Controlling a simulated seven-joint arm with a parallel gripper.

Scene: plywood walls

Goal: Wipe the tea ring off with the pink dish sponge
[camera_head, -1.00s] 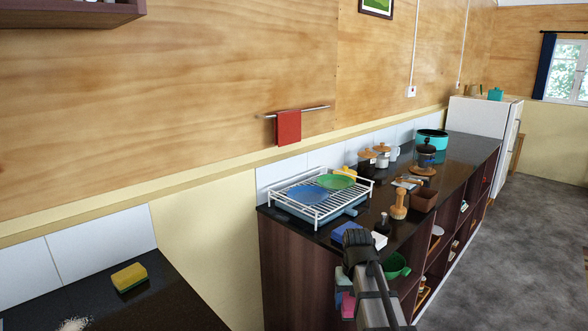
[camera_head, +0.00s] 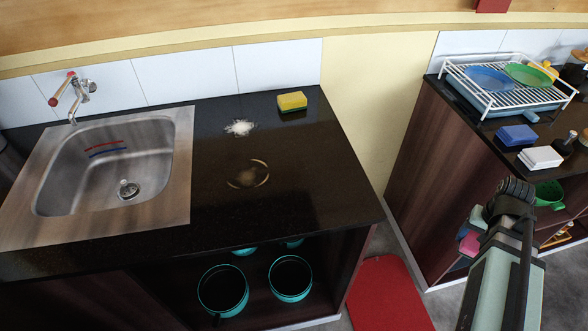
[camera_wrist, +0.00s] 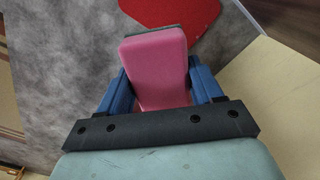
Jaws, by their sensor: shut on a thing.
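The pink dish sponge (camera_wrist: 155,68) is between the blue fingers of my gripper (camera_wrist: 160,85) in the wrist view, and the gripper is shut on it. In the head view my gripper (camera_head: 466,238) hangs at the right, over the gap between the two counters, and a bit of the pink sponge (camera_head: 469,244) shows. The tea ring (camera_head: 248,174) is a thin brown ring with a smudged middle on the dark left counter (camera_head: 310,195), right of the sink. My gripper is well to the right of the ring and apart from it.
A red mat (camera_head: 385,295) lies on the floor. The right counter holds a dish rack (camera_head: 500,85), a blue block (camera_head: 517,135) and a white block (camera_head: 540,157).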

